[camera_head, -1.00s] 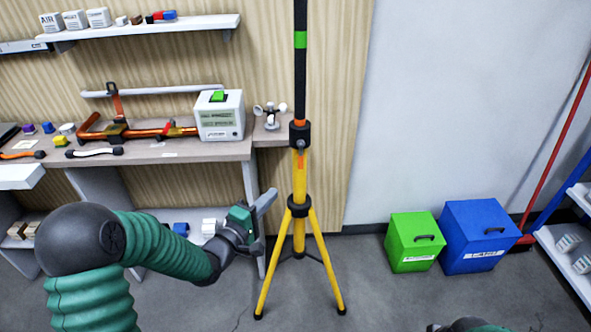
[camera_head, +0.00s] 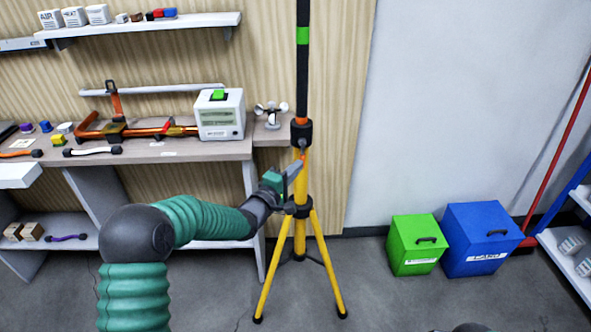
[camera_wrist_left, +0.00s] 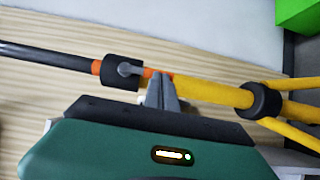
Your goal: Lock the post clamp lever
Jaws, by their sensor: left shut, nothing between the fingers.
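The yellow tripod post (camera_head: 299,185) stands upright in front of the bench, with a dark upper pole. Its black clamp collar (camera_head: 301,133) has a small grey pivot and a short orange-tipped lever (camera_wrist_left: 150,72) that points down along the post. The collar also shows in the left wrist view (camera_wrist_left: 112,71). My left gripper (camera_head: 298,168) is shut and empty, its fingertips at the post just below the collar. In the left wrist view the fingertips overlap the lever's orange end; whether they touch is unclear. My right gripper is not in view.
The bench (camera_head: 170,152) behind holds a white box with a green top (camera_head: 219,114), an orange clamp frame and small parts. A green bin (camera_head: 417,246) and a blue bin (camera_head: 482,240) stand at right. The tripod legs spread over the floor.

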